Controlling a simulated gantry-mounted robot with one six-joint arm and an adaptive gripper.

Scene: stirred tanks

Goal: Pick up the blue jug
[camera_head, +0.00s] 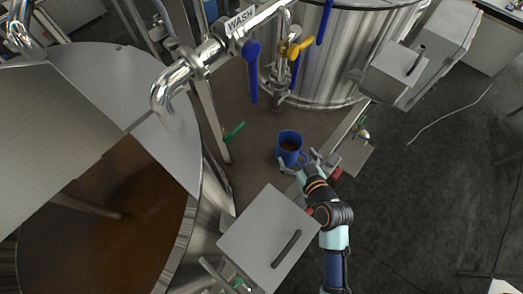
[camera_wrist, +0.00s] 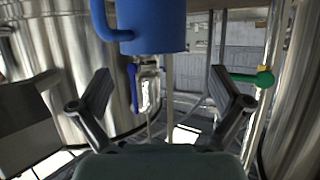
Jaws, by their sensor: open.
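I cannot tell whether a finger touches the jug.
A large open tank (camera_head: 110,225) with brown contents is at left; a steel tank (camera_head: 350,50) stands behind. The WASH pipe (camera_head: 200,62) with valve handles overhangs the platform (camera_head: 245,180). A grey box (camera_head: 268,237) lies beside my arm. Dark floor is open at right.

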